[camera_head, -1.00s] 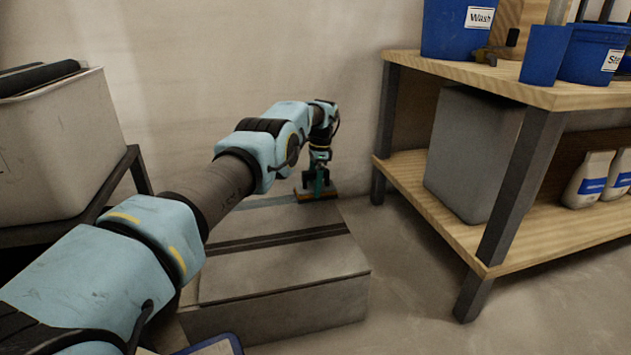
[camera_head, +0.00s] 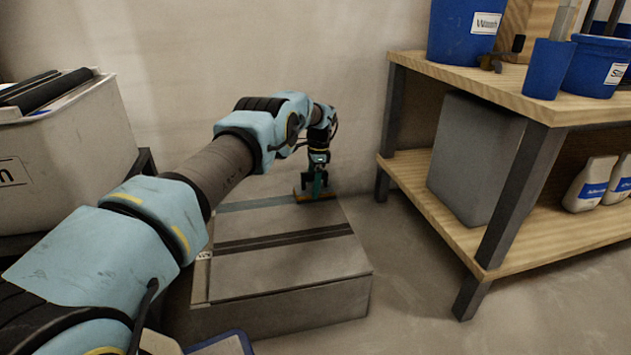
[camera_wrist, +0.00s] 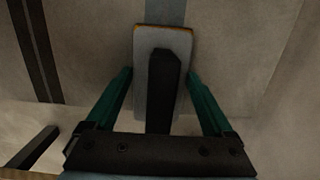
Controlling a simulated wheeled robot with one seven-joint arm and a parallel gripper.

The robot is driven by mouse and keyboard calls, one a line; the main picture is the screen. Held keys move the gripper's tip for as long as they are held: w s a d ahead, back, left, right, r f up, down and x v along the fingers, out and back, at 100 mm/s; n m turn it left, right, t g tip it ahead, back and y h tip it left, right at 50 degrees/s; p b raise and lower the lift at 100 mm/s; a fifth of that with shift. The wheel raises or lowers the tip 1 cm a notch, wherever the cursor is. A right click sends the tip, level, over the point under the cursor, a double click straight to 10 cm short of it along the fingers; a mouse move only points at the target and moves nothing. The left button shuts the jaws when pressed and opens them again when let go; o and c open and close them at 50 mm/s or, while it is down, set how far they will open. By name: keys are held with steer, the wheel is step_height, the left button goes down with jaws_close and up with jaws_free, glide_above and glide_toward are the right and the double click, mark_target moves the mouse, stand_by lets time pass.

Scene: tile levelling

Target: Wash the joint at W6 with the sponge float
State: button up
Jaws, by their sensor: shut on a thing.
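My gripper (camera_head: 316,181) is shut on the dark handle of the sponge float (camera_head: 318,197). The float lies at the far right end of a low grey tiled block (camera_head: 275,293). A blue-grey joint strip (camera_head: 258,203) runs along the block's far side up to the float. In the wrist view the float (camera_wrist: 146,75) shows a grey plate with a tan edge, between my green fingers, and the joint strip (camera_wrist: 165,12) continues beyond it. The float covers part of the strip. Whether it presses on the surface is hard to tell. A label (camera_head: 204,255) at the block's left is unreadable.
Two dark joint lines (camera_head: 285,240) cross the block nearer me. A wooden shelf (camera_head: 425,180) stands close at the right, with blue buckets (camera_head: 466,32) on top. A grey bin (camera_head: 60,160) stands at the left. The wall is close behind the block.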

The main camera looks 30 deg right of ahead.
mark_target(299, 189)
steer(key=shift+a+p, duration=0.55)
steer(key=shift+w, duration=0.1)
steer(key=shift+a, duration=0.15)
steer(key=shift+w+a+r+p, duration=0.2)
steer(key=shift+a+p, duration=0.3)
steer(key=shift+p, duration=0.4)
steer(key=shift+w+a+f+p, duration=0.1)
steer(key=shift+w+a+p, duration=0.05)
steer(key=shift+a+p, duration=0.3)
steer(key=shift+w+a+f+p, duration=0.1)
steer(key=shift+a+p, duration=0.2)
steer(key=shift+a, duration=0.2)
steer(key=shift+r, duration=0.1)
steer(key=shift+r+p, duration=2.35)
steer(key=shift+r, duration=1.55)
